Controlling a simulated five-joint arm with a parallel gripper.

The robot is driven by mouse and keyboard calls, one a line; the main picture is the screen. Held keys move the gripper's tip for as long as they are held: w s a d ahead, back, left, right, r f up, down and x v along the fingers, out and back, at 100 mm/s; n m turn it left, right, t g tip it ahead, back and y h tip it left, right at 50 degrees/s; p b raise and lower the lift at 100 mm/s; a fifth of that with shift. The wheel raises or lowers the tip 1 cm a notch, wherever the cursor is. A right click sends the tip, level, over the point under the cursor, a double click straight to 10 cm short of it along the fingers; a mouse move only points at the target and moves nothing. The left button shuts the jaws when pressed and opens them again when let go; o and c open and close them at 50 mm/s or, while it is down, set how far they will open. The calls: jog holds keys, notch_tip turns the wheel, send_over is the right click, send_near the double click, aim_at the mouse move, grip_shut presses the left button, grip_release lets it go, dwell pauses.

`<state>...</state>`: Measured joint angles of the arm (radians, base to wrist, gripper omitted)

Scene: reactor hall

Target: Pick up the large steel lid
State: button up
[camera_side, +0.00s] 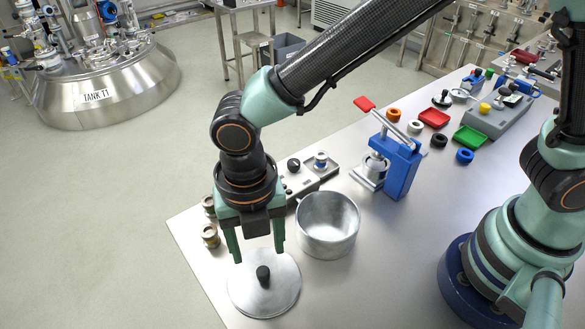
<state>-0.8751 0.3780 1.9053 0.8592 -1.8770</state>
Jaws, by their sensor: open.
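The large steel lid (264,301) is a round, flat silver disc with a black knob (263,275) at its middle. It lies on the steel table near the left front edge. My gripper (257,254) points down above the lid, with its two green fingers spread apart. The fingers are to either side of the knob in the picture, and their tips look higher than the knob. Nothing is between them. An open steel pot (327,226) stands to the right of the lid, close beside it.
A control box (308,175) with knobs is behind the pot. Brass fittings (210,236) sit at the table's left edge. A blue press (397,168) stands further back, with red (433,118) and green (470,138) trays beyond. The table right of the pot is clear.

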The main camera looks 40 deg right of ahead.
aim_at(262, 271)
jog(key=f, duration=0.8)
jog(key=shift+w+d, duration=0.2)
grip_shut()
